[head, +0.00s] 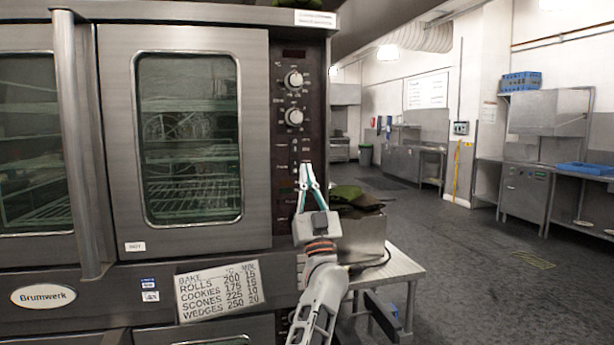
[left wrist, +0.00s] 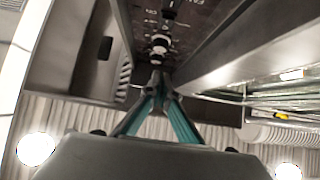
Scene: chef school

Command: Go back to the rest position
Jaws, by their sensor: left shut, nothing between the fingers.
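My left gripper (head: 306,168) is raised in front of the oven's control panel (head: 292,130), with its fingers pointing up. Its teal fingers meet at the tips, shut and empty. In the left wrist view the joined fingertips (left wrist: 157,78) appear just below a round knob (left wrist: 159,43) on the dark panel. I cannot tell whether the tips touch the panel. My right gripper is not in view.
The big steel oven (head: 110,150) fills the left side, with its glass door (head: 190,135) closed. A small table (head: 400,268) stands behind my left arm, bearing a metal container (head: 362,235). Open dark floor (head: 470,255) lies to the right. A steel dishwashing unit (head: 525,190) stands at the far right.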

